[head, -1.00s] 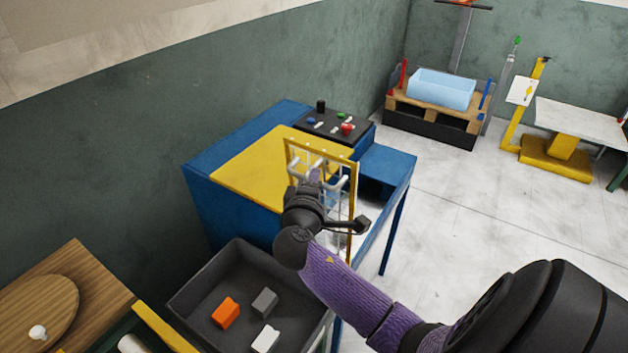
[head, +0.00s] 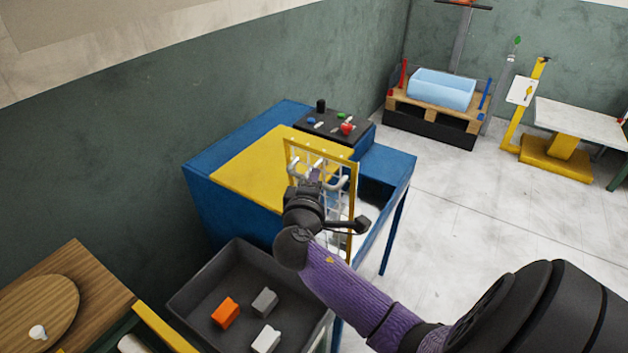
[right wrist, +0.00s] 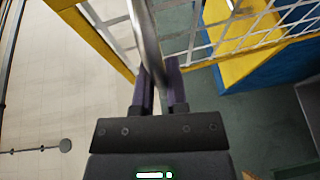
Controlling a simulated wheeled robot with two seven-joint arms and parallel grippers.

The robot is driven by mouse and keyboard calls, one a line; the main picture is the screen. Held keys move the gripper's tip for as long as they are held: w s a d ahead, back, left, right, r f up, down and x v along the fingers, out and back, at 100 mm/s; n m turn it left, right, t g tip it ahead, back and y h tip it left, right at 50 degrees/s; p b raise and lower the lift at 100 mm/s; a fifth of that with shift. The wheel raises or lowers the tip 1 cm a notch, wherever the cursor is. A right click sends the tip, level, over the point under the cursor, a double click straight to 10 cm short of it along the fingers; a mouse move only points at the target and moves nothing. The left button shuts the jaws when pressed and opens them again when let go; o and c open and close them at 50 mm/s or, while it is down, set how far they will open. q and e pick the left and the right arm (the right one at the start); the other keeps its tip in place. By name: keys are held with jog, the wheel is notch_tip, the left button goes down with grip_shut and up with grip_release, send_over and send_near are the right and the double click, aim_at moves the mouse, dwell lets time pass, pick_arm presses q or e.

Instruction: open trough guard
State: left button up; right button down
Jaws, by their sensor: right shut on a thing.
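The trough guard is a yellow-framed panel of pale mesh (head: 354,190) on the blue press (head: 215,205). It stands roughly upright at the edge of the press's yellow top. A pale grey bar handle (head: 346,182) sticks out from its face. My right gripper (head: 315,176) is at the guard, with its fingers shut on the handle. In the right wrist view the handle (right wrist: 146,35) runs between the two purple fingers (right wrist: 160,75), with the yellow frame (right wrist: 95,38) beyond. My gripper and wrist hide the guard's lower left part. My left gripper is not in view.
A dark grey tray (head: 195,288) below holds an orange block (head: 225,312) and other blocks. A control panel (head: 325,127) with knobs sits behind the guard. A wooden table (head: 95,290) is at lower left. Open floor (head: 470,225) lies to the right.

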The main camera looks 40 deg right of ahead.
aim_at(329, 168)
jog(key=shift+w+d+r+p, duration=0.15)
jog(key=shift+d+r+p, duration=0.1)
jog(key=shift+d+p, duration=0.3)
jog(key=shift+w+d+r+p, duration=0.1)
jog(key=shift+d+r+p, duration=0.15)
jog(key=shift+d+p, duration=0.25)
jog(key=d, duration=0.1)
jog(key=w+d, duration=0.1)
jog(key=d, duration=0.1)
jog(key=shift+d+f+g+y, duration=0.2)
jog(key=shift+d+g+y, duration=0.1)
jog(key=shift+y, duration=0.1)
jog(key=c, duration=0.6)
grip_release()
jog(key=shift+w, duration=0.1)
jog(key=shift+c, duration=0.2)
